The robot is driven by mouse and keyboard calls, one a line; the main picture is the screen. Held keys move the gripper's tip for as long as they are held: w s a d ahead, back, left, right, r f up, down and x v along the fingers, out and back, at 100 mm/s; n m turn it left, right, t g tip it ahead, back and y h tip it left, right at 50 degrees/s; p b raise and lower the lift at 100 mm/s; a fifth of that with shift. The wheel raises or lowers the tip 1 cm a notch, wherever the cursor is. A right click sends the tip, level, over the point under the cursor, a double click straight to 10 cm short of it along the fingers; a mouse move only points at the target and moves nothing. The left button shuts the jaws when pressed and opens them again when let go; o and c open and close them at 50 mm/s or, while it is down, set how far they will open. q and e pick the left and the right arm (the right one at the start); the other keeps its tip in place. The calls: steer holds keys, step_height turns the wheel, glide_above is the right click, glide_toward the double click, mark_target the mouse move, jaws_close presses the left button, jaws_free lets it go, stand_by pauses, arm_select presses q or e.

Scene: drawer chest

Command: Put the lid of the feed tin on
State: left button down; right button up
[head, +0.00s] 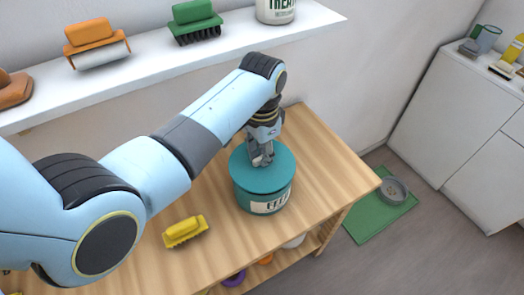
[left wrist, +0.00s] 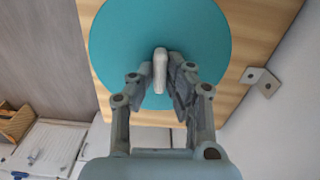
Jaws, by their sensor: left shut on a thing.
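The teal feed tin (head: 246,201) stands upright on the wooden table, its pale label facing the front. The teal round lid (head: 284,166) lies level over the tin's top, in line with it; I see no clear gap between them. In the left wrist view the lid (left wrist: 120,35) fills the upper middle, with a pale upright handle (left wrist: 160,68) at its centre. My left gripper (head: 262,161) points down over the lid's middle and is shut on this handle; its fingers (left wrist: 161,76) flank it in the left wrist view. The right gripper is out of view.
A yellow brush (head: 185,231) lies on the wooden table (head: 325,165), left of the tin. A bowl (head: 394,189) sits on a green floor mat (head: 365,226).

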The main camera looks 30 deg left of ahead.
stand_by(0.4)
arm_select(q)
steer(key=shift+p, duration=0.4)
stand_by(0.4)
steer(key=shift+p, duration=0.35)
steer(key=shift+f+b, duration=0.6)
steer(key=shift+f, duration=0.4)
steer(key=shift+r, duration=0.1)
stand_by(0.8)
steer(key=shift+p, duration=0.3)
